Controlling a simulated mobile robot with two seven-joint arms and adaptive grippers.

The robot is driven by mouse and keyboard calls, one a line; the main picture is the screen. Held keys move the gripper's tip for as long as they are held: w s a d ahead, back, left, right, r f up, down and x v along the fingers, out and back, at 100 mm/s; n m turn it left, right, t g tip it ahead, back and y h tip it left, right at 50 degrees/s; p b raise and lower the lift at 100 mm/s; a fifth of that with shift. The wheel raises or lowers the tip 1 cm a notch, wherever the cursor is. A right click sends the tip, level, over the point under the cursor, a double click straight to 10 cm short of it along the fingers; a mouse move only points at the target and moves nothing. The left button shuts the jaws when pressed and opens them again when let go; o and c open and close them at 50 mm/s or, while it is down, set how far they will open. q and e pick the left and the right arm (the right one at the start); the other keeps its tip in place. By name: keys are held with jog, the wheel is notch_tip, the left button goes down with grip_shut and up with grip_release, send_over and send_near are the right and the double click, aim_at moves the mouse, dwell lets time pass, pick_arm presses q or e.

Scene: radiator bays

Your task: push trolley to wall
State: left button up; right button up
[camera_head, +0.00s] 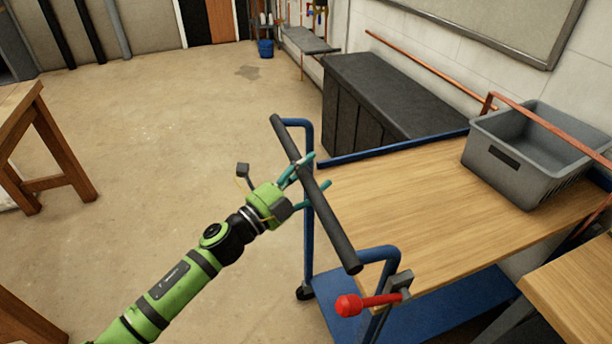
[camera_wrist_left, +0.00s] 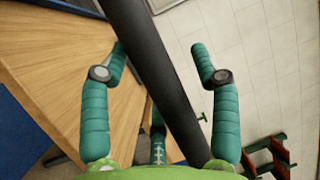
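The trolley has a wooden top (camera_head: 420,205), a blue frame with a lower blue deck (camera_head: 440,318), and a dark handle bar (camera_head: 338,225) at its near left end. A red-handled lever (camera_head: 370,302) sits at the handle's near corner. My left gripper (camera_head: 320,170) is at the middle of the bar, its teal fingers on either side. In the left wrist view the bar (camera_wrist_left: 150,60) runs between the spread fingers, with gaps showing on both sides. The white wall (camera_head: 440,78) stands along the right and back. My right gripper is not in view.
A grey crate (camera_head: 530,155) stands on the trolley top, with copper pipe (camera_head: 545,120) across it. A long dark block (camera_head: 390,100) stands along the wall behind the trolley. A wooden trestle (camera_head: 40,150) is at left. Floor between is clear. A wooden surface (camera_head: 580,300) is close at lower right.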

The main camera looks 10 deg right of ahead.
pick_arm(q)
jog(key=shift+f, duration=0.1)
jog(key=shift+a, duration=0.1)
jog(key=shift+s+a+f, duration=0.1)
jog(key=shift+s+a, duration=0.05)
jog(key=shift+a, duration=0.05)
jog(key=v, duration=1.1)
jog(key=shift+s, duration=0.2)
